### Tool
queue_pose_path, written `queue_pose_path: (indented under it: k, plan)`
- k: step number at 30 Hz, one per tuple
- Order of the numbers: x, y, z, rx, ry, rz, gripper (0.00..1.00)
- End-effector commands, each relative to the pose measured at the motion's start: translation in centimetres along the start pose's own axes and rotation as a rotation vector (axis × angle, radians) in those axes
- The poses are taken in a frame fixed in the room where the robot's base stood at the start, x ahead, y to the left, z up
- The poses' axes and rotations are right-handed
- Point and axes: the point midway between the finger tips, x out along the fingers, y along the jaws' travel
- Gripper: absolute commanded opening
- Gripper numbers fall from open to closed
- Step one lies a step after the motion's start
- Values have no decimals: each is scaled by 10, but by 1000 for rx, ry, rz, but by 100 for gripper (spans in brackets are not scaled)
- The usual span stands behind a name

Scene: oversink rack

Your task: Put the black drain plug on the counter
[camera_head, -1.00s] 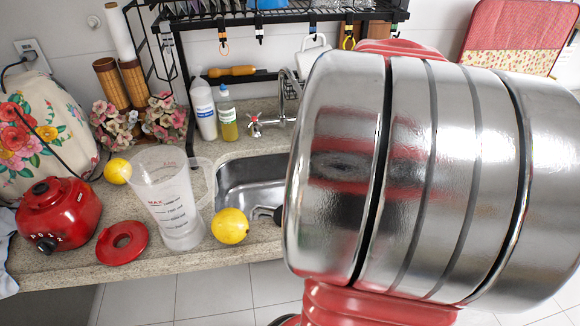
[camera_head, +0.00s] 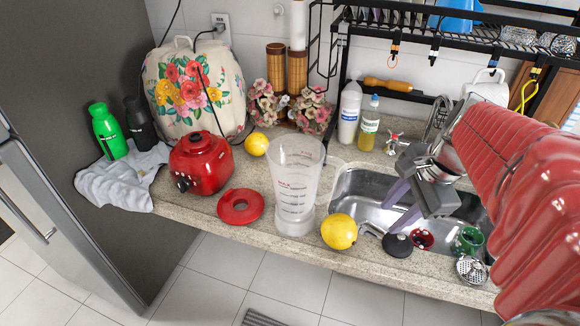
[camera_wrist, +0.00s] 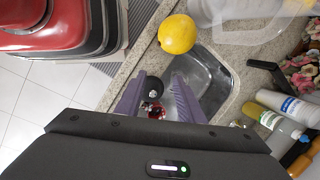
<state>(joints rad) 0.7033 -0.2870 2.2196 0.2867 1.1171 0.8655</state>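The black drain plug (camera_head: 397,246) is a dark round disc at the front side of the sink, close to its front rim. In the wrist view the plug (camera_wrist: 154,84) shows between and beyond my fingers. My gripper (camera_head: 392,218) points down over the sink, its two purple fingers apart. In the wrist view the gripper (camera_wrist: 159,76) is open, with a gap around the plug. One fingertip looks very near the plug; I cannot tell whether it touches. The counter (camera_head: 275,235) is speckled stone and runs left of and in front of the sink (camera_head: 365,190).
A lemon (camera_head: 339,231) and a clear blender jug (camera_head: 293,190) stand just left of the sink. A black rack (camera_head: 430,65) hangs above.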

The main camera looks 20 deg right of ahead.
Motion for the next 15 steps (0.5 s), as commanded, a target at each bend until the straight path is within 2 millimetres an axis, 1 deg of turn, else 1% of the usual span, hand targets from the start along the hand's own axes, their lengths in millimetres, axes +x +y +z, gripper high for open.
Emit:
queue_pose_path:
  k: [1,3,8,15]
  plan:
    - [0,0,14,-99,14,-3,35]
    - [0,1,30,-229,35,-7,35]
    - [0,5,63,-529,80,-20,35]
    - [0,15,108,-976,151,-45,35]
